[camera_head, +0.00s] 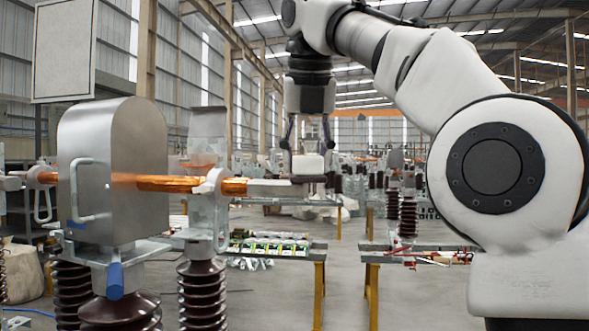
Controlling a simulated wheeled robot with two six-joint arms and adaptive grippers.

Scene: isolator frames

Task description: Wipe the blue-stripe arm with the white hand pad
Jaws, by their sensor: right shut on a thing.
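My right gripper (308,148) points straight down and is shut on the white hand pad (308,164). The pad is over the right end of a level isolator arm, close above its dark tip; I cannot tell whether they touch. This arm has a copper-coloured tube (165,183) and a pale grey bar (275,188), and it runs left behind a grey metal housing (120,165). I see no clear blue stripe on it. A blue lever (115,279) hangs below the housing. My left gripper is not in view.
Brown ribbed insulators (203,290) stand under the arm. Behind are a table with green and white parts (270,246) and a second table (420,247) at the right. A grey panel (64,50) is at the upper left. The floor between the tables is clear.

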